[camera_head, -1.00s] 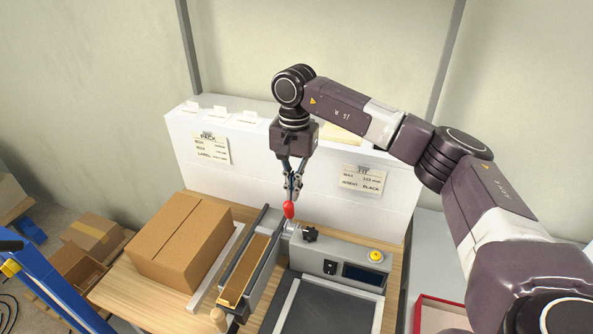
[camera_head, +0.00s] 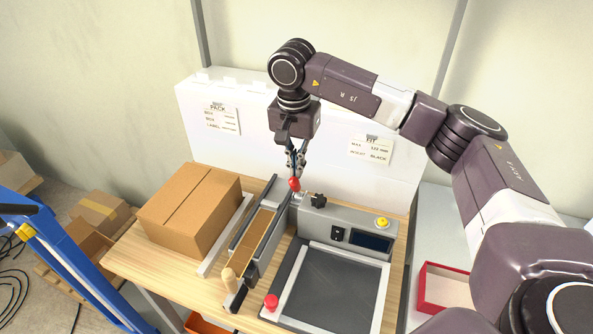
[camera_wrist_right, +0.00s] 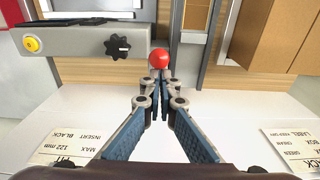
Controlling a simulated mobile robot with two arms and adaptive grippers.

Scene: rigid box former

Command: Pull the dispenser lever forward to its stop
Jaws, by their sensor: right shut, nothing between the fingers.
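A red ball knob (camera_head: 294,184) tops what looks like the dispenser lever, at the back end of the long narrow rail unit. My right gripper (camera_head: 296,164) points down at the knob from behind, its fingers together and nothing between them. In the right wrist view the red knob (camera_wrist_right: 159,57) lies just past the right fingertips (camera_wrist_right: 157,90). They look touching or nearly so, but I cannot tell contact for sure. The lever's stem is mostly hidden below the knob. My left gripper is not in view.
A closed cardboard box (camera_head: 190,210) stands left of the rail unit. A grey machine with a yellow button (camera_head: 382,222) and a dark plate (camera_head: 335,285) is on the right. A white panel (camera_head: 330,165) stands behind.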

